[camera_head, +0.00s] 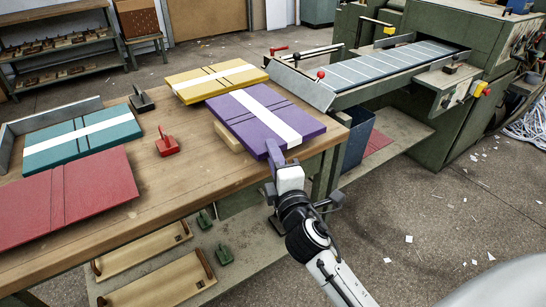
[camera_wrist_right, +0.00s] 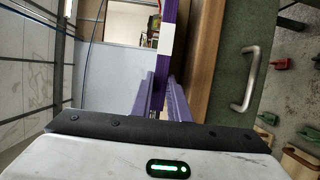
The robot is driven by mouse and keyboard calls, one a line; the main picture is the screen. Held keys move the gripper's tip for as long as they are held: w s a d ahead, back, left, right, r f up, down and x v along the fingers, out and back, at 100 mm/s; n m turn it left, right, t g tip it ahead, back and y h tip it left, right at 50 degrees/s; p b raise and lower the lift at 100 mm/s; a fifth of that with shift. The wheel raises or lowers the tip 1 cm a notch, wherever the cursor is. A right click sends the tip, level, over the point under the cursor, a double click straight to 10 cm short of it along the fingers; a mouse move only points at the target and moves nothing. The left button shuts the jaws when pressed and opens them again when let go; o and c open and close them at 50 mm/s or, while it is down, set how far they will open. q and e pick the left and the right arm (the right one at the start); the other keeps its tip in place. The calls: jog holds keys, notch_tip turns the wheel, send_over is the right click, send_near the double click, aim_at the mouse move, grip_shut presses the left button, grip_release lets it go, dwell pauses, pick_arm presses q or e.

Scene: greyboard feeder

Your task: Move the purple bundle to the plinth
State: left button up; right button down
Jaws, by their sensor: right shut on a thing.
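The purple bundle (camera_head: 250,118) is a flat stack with a white band across it, at the right end of the wooden bench in the head view. My right gripper (camera_head: 275,160) is shut on its near edge. In the wrist view the bundle (camera_wrist_right: 160,82) stands edge-on between the two fingers (camera_wrist_right: 160,95). A pale wooden block (camera_head: 228,138) shows under the bundle's left side; it may be the plinth. Whether the bundle rests on it or is held just above it, I cannot tell. My left gripper is not in view.
A yellow bundle (camera_head: 190,90) lies just behind the purple one. Teal (camera_head: 45,157) and red (camera_head: 105,183) bundles lie to the left. A red clamp (camera_head: 167,146) and a dark clamp (camera_head: 142,102) stand between. Bare bench (camera_head: 185,185) shows in front. A feeder machine is behind right.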

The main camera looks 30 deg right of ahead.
jog(key=shift+r, duration=0.3)
jog(key=shift+f, duration=0.15)
jog(key=c, duration=1.9)
grip_release()
jog(key=shift+f, duration=0.2)
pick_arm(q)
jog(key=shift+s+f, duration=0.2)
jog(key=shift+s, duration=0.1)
pick_arm(e)
jog(key=shift+o, duration=1.1)
jog(key=shift+r, duration=0.1)
jog(key=v, duration=0.7)
pick_arm(q)
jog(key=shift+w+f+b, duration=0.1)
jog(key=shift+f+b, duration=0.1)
jog(key=shift+b, duration=0.15)
pick_arm(e)
jog(key=s+a+f+m+g+y, duration=0.2)
jog(key=s+f, duration=0.4)
jog(key=f, duration=0.3)
jog(key=s+a+f+m+g+y, duration=0.3)
jog(key=s+a+f+m, duration=0.2)
jog(key=f, duration=0.4)
jog(key=s+a+f+m+g+y, duration=0.2)
jog(key=s+f+m, duration=0.3)
jog(key=s+f, duration=0.3)
jog(key=shift+a+f+m+g, duration=0.4)
jog(key=shift+a+f+g, duration=0.1)
jog(key=shift+a+g, duration=0.35)
